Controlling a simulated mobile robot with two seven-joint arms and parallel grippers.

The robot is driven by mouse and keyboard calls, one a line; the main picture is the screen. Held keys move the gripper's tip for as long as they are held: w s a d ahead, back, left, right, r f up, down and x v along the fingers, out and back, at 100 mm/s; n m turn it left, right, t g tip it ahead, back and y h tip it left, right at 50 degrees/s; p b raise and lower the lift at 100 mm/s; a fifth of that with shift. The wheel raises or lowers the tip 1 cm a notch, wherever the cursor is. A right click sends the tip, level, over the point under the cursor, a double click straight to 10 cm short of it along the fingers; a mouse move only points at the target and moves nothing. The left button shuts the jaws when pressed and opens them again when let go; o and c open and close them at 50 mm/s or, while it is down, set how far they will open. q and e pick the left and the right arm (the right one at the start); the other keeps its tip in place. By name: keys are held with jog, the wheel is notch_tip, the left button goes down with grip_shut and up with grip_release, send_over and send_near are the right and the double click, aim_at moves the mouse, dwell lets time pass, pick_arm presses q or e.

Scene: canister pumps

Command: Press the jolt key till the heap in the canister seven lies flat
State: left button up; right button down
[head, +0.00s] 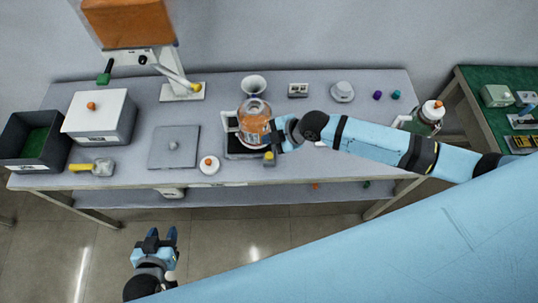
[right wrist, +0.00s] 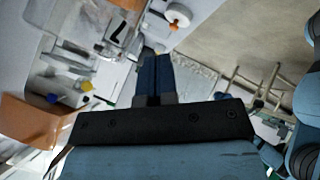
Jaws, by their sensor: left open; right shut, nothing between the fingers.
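A clear canister (head: 254,128) with orange contents stands on a dark base (head: 236,152) near the middle of the table. Its number is not readable, and I cannot tell whether the heap inside is flat. A small block with a yellow top (head: 269,156), perhaps the jolt key, sits at the base's front right corner. My right gripper (head: 275,144) is shut and empty, beside the canister and just above the yellow-topped block; I cannot tell if it touches. Its closed fingers also show in the right wrist view (right wrist: 155,62). My left gripper (head: 160,236) is open and empty, in front of the table.
A white bowl (head: 254,85) stands behind the canister. A round white piece with an orange knob (head: 209,165) and a grey plate (head: 174,147) lie to the left. A white box (head: 98,120) and dark bin (head: 32,142) are far left. Another lidded jar (head: 430,113) stands far right.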

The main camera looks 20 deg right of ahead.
jog(key=b, duration=0.4)
send_over(269, 156)
notch_tip(269, 156, down, 6)
jog(key=shift+r, duration=0.25)
jog(key=shift+f+b, duration=0.3)
jog(key=shift+f, duration=0.45)
dwell(0.3)
dwell(0.5)
